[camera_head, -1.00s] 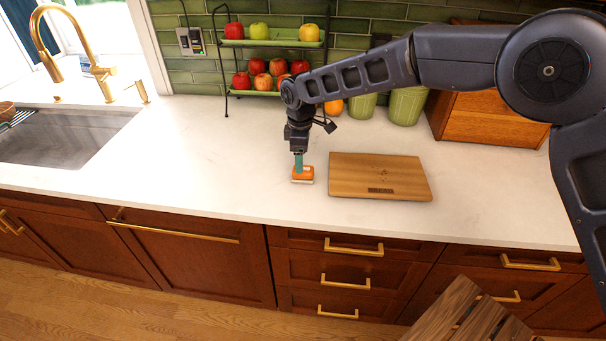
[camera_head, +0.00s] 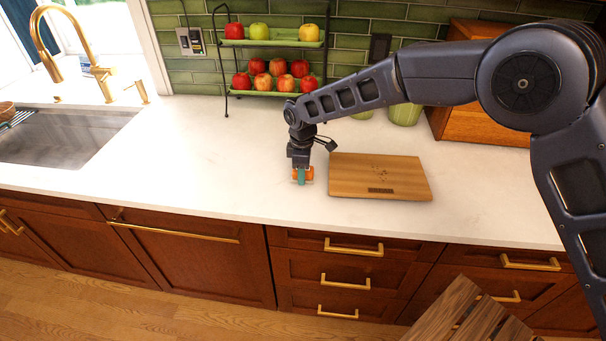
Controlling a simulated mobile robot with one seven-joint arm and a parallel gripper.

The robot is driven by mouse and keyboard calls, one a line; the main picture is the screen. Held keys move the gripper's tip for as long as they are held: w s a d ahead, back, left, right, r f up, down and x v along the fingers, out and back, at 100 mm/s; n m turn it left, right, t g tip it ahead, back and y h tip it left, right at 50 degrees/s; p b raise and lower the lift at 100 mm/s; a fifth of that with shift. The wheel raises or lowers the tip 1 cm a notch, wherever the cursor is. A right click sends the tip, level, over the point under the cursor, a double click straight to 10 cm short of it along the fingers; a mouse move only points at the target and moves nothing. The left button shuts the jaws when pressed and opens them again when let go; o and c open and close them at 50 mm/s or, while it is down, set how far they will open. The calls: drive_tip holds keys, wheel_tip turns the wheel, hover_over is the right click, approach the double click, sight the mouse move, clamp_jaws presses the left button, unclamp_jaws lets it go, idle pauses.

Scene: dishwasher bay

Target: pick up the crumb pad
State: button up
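The crumb pad (camera_head: 310,174) is a small orange block with a pale underside, at the left of the wooden cutting board on the white counter. My gripper (camera_head: 301,177) points straight down at it. A teal finger crosses the front of the pad, with orange showing on both sides of it. The far finger is hidden, so I cannot tell whether the fingers are closed on the pad. The pad appears to be at counter level. Small dark crumbs (camera_head: 380,174) lie on the cutting board (camera_head: 350,180).
A two-tier fruit rack (camera_head: 270,93) with apples stands behind my gripper. A green canister (camera_head: 404,113) and a wooden box (camera_head: 480,118) stand at the back right. The sink (camera_head: 60,137) is at the left. The counter between sink and pad is clear.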

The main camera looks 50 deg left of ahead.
drive_tip(key=shift+c, duration=0.8)
wheel_tip(320, 180, up, 20)
